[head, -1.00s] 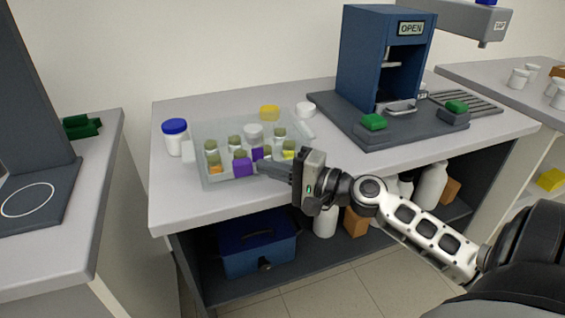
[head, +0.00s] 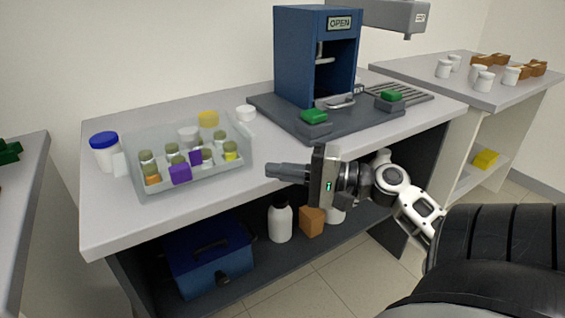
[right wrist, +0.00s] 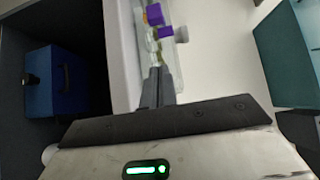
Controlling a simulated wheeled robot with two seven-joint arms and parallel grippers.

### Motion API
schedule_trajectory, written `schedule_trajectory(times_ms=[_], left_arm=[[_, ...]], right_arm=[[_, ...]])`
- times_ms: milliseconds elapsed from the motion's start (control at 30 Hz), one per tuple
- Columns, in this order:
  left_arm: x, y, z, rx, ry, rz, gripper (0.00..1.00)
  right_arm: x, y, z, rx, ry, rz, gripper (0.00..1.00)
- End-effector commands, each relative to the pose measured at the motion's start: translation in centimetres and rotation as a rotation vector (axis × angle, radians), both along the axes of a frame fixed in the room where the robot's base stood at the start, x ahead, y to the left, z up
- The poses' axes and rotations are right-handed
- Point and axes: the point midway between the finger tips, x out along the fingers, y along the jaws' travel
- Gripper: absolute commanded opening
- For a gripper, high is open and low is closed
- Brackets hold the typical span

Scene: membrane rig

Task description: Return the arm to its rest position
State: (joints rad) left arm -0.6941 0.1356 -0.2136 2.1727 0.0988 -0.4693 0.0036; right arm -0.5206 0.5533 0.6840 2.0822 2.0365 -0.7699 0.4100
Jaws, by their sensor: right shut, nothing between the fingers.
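My right gripper (head: 270,171) is shut and empty. In the head view it appears in front of the bench's front edge, to the right of a clear tray (head: 150,190) of small jars. In the right wrist view its closed fingers (right wrist: 158,85) point toward the tray's end, with a purple item (right wrist: 154,19) beyond. My right arm comes in from the right, bent at the elbow. My left gripper does not show in any view.
The grey bench (head: 110,240) holds a white jar with a blue lid (head: 105,152) and a blue press (head: 292,60) marked OPEN, on a dark base with green-topped blocks. A blue box (head: 205,265) and white bottles stand on the shelf below. Another bench (head: 440,88) is at the right.

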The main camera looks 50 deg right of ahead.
Motion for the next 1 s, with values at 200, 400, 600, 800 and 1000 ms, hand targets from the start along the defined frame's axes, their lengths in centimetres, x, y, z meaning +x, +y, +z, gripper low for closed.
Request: schedule_trajectory(times_ms=[200, 400, 600, 800, 1000], left_arm=[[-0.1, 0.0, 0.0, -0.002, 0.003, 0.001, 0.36], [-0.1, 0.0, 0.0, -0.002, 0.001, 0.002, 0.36], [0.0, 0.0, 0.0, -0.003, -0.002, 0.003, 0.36], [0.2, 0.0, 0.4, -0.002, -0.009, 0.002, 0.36], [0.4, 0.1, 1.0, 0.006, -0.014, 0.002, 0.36]], right_arm=[[-0.2, -0.1, 0.0, 0.000, -0.001, 0.000, 0.00], [-0.2, -0.1, 0.0, -0.001, 0.000, 0.000, 0.00], [-0.2, -0.1, 0.0, -0.001, 0.000, 0.000, 0.00], [-0.1, 1.1, -3.3, -0.089, 0.048, -0.015, 0.00], [-1.3, 6.0, -13.8, -0.463, 0.166, -0.007, 0.00]])
